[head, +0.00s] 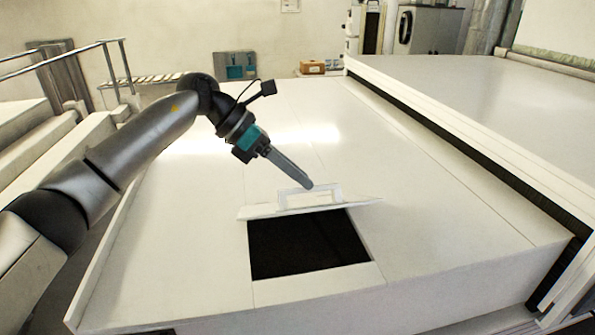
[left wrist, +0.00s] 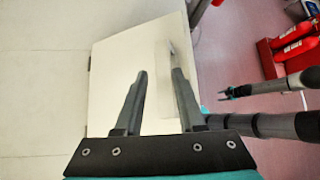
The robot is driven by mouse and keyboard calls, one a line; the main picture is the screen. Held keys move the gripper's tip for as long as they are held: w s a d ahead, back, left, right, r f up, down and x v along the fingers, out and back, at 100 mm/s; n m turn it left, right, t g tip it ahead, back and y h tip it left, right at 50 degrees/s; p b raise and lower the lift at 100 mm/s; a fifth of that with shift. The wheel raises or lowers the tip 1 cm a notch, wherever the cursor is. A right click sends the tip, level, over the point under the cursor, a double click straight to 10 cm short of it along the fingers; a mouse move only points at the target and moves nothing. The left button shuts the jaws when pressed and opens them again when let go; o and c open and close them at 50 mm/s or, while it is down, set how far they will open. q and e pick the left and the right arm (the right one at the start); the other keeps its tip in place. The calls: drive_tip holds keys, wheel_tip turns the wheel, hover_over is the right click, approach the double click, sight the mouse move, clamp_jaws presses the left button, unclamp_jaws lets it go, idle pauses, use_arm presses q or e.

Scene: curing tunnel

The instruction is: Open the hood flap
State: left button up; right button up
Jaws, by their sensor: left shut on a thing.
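The hood flap (head: 262,211) is a white panel in the top of the long white hood. It stands tilted up at its far side, with a dark rectangular opening (head: 310,245) in front of it. A white bar handle (head: 283,201) is on the flap. My left gripper (head: 308,186) reaches down to the handle and is shut on it. In the left wrist view the flap (left wrist: 112,80) lies below my left fingers (left wrist: 160,72), with the handle beside the right finger. My right gripper (left wrist: 223,94) shows small at the right there; its jaws are unclear.
The white hood top (head: 430,215) around the opening is clear. A raised white housing (head: 500,100) runs along the right. Metal railings (head: 110,65) stand at the left. A cardboard box (head: 312,67) is at the back.

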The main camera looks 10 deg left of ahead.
use_arm(q)
drive_tip(key=o, duration=0.3)
drive_tip(key=shift+w+a+f, duration=0.3)
drive_tip(key=shift+w, duration=0.1)
drive_tip(key=shift+o, duration=1.2)
drive_tip(key=shift+r, duration=0.1)
drive_tip(key=shift+r, duration=0.1)
drive_tip(key=b+v, duration=0.2)
drive_tip(key=v, duration=1.3)
drive_tip(key=shift+s, duration=0.1)
